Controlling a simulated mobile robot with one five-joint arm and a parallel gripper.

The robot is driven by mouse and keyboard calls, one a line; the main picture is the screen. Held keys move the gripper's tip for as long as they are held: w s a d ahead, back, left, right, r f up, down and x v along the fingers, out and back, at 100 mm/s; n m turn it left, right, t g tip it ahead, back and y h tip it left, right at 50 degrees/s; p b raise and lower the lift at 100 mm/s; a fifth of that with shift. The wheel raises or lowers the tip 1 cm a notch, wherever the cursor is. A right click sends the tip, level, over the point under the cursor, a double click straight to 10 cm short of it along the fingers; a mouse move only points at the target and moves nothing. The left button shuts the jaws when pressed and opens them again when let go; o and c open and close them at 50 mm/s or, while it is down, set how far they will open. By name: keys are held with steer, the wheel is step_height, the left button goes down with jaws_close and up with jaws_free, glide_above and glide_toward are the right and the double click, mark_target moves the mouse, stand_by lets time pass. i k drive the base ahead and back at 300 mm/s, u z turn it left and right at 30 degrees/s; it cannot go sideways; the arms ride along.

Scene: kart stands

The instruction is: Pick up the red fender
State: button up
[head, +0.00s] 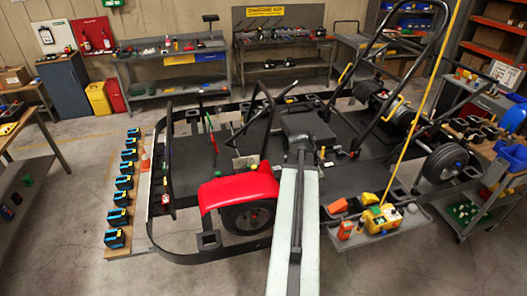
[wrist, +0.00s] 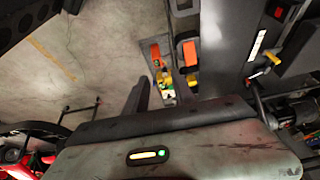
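The red fender (head: 238,190) is a curved, glossy red cover. It sits over a black wheel (head: 248,216) at the near side of the kart frame, left of my arm in the head view. My gripper (wrist: 163,88) shows two dark fingers spread apart in the wrist view, with nothing between them. It is apart from the fender; its fingertips are not clear in the head view. A red patch (wrist: 22,165) shows at the lower left of the wrist view beside a dark ring; I cannot tell whether it is the fender.
A small tray (head: 372,236) with orange and yellow items stands right of my arm. Several black and blue items (head: 124,182) line a board at the left. The kart's black frame bars (head: 268,112) rise behind the fender. Grey floor is clear at the front left.

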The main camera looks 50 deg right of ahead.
mark_target(222, 192)
steer(key=u, duration=0.05)
steer(key=i, duration=1)
steer(key=z, duration=0.1)
